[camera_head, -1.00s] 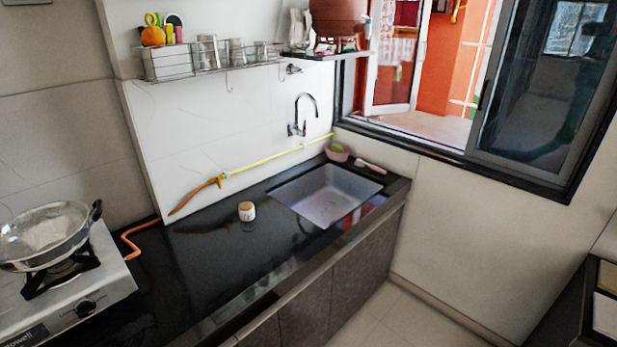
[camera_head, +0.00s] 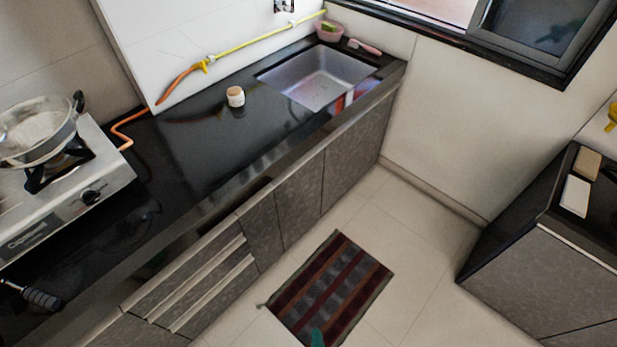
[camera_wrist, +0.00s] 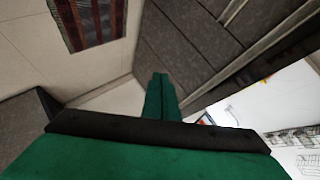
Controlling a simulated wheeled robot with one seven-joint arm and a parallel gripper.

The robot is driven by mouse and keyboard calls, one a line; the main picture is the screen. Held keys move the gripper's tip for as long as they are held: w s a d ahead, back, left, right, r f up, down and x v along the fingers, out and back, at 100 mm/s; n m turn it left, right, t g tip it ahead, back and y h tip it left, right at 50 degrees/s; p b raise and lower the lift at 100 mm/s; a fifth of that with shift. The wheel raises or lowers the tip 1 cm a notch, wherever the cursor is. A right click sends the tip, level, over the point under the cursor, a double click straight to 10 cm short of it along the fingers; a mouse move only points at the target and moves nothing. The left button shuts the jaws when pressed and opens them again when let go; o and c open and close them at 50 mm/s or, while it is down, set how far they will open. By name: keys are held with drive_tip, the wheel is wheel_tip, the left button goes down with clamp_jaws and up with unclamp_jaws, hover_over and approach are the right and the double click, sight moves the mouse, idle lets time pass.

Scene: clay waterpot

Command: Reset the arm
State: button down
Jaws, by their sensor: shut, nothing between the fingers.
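My gripper (camera_wrist: 160,78) points out from the bottom of the wrist view. Its two green fingers are shut together with nothing between them. The fingers are clear of the grey cabinet fronts (camera_wrist: 185,45) and the floor behind them. In the head view a small green tip of my gripper (camera_head: 318,338) shows at the bottom edge, in front of the striped mat. The rest of my arm is out of the head view. The clay waterpot is not in either current view.
A black counter (camera_head: 190,150) holds a stove with a pan (camera_head: 38,135), a small jar (camera_head: 235,97) and a sink (camera_head: 318,78). A striped mat (camera_head: 335,285) lies on open floor. A dark cabinet (camera_head: 520,250) stands at the right.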

drive_tip(key=s+r+n+t, duration=0.1)
drive_tip(key=s+r+n, duration=0.1)
drive_tip(key=r, duration=0.5)
drive_tip(key=s+a+r+n+t, duration=0.1)
drive_tip(key=s+r+n, duration=0.1)
drive_tip(key=r+n, duration=0.2)
drive_tip(key=s+a+r+n+t, duration=0.1)
drive_tip(key=s+r+n, duration=0.1)
drive_tip(key=r, duration=0.9)
drive_tip(key=shift+a+n+t+h, duration=0.25)
drive_tip(key=shift+n+t+h, duration=0.15)
drive_tip(key=shift+n, duration=0.4)
